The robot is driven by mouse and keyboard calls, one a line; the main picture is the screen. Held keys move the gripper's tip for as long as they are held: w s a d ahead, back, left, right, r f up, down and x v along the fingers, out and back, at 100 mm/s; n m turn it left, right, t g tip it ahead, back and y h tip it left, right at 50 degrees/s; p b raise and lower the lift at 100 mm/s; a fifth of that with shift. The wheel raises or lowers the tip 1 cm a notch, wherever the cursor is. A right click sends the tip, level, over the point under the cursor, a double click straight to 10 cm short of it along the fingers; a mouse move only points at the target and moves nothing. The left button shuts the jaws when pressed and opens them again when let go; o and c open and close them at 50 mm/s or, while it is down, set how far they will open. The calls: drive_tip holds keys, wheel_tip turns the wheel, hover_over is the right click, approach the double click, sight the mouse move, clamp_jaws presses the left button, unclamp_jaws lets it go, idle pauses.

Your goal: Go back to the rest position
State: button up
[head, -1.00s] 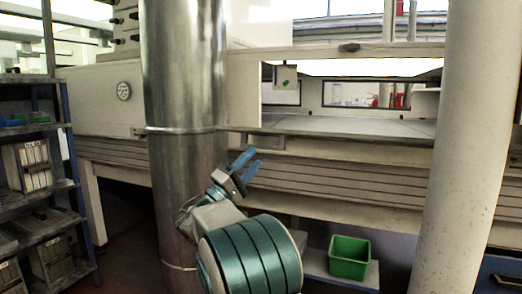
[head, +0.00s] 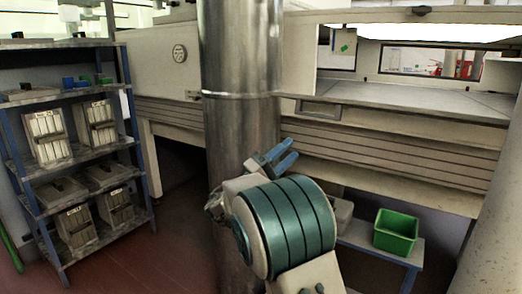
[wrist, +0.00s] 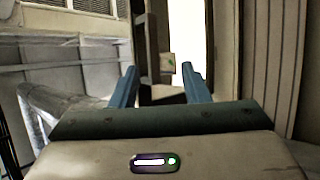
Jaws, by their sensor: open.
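My gripper (head: 283,160) shows in the middle of the head view, at the end of my folded arm. Its two blue fingers are spread apart with nothing between them. In the wrist view the open fingers (wrist: 160,88) point away with a clear gap between them. In the head view the gripper appears in front of the tunnel's slatted lower front, beside the shiny metal column (head: 238,120). No object is held.
A shelf rack (head: 75,160) with several boxes stands at the left. A green bin (head: 396,232) sits on a low bench (head: 350,236) at the lower right. The tunnel's flat bed (head: 410,97) is at the upper right. A pale column (head: 490,225) stands at the right edge.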

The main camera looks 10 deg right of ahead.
drive_tip(key=s+d+r+g+y+p, duration=0.35)
drive_tip(key=s+d+y+p, duration=0.2)
drive_tip(key=s+p, duration=0.25)
drive_tip(key=s+d+r+g+y+p, duration=0.2)
drive_tip(key=s+d+g+y+p, duration=0.2)
drive_tip(key=s+d+p, duration=0.35)
drive_tip(key=s+a+r+y+p, duration=0.3)
drive_tip(key=s+a+y+p, duration=0.3)
drive_tip(key=p, duration=0.3)
drive_tip(key=s+a+r+m+t+y+p, duration=0.1)
drive_tip(key=s+a+r+y+p, duration=0.3)
drive_tip(key=s+a+y+p, duration=0.3)
drive_tip(key=shift+s+r+p, duration=0.3)
drive_tip(key=shift+s+p, duration=0.9)
drive_tip(key=shift+s, duration=0.05)
drive_tip(key=shift+t+y, duration=0.25)
drive_tip(key=shift+c, duration=0.6)
drive_tip(key=shift+d, duration=0.15)
